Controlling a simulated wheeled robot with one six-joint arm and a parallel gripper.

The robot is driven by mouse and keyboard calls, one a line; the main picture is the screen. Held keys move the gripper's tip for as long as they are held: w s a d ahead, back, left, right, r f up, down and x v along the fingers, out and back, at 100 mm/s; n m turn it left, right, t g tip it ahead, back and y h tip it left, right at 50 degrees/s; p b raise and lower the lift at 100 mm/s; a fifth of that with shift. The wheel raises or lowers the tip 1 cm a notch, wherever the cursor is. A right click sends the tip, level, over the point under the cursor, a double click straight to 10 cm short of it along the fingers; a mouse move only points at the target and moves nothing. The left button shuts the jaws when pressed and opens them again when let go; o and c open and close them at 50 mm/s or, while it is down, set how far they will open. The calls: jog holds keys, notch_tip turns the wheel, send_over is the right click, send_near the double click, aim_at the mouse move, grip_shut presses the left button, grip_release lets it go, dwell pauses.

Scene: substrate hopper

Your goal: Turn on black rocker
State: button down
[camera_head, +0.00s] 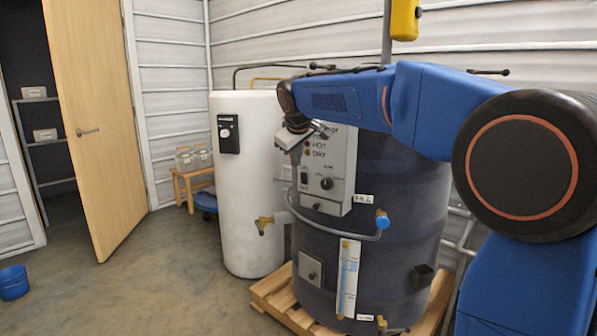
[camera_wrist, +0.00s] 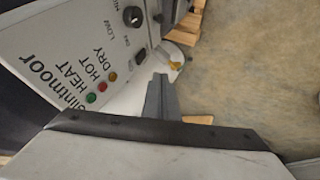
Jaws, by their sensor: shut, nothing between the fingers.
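The black rocker (camera_head: 304,178) is a small dark switch on the grey control panel (camera_head: 341,180) of the dark blue drum. It sits left of a round black knob (camera_head: 326,184). In the wrist view the rocker (camera_wrist: 140,56) shows at the panel's edge, close to my fingertips in the picture. Its on or off position is too small to tell. My gripper (camera_head: 295,155) is in front of the panel's upper left side, above the rocker in the head view. Its fingers (camera_wrist: 160,84) are shut together and empty. Contact with the panel cannot be told.
The dark blue drum (camera_head: 385,240) stands on a wooden pallet (camera_head: 272,291). A white tank (camera_head: 245,200) stands close on its left.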

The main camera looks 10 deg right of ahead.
jog(key=shift+w+a+r, duration=0.1)
jog(key=shift+w+a, duration=0.05)
jog(key=shift+w, duration=0.1)
send_near(304, 178)
jog(key=shift+a+x, duration=0.2)
jog(key=shift+x, duration=0.7)
jog(key=shift+a+x, duration=0.2)
jog(key=shift+x, duration=0.75)
jog(key=shift+a+x, duration=0.25)
jog(key=shift+x, duration=0.65)
jog(key=shift+w, duration=0.15)
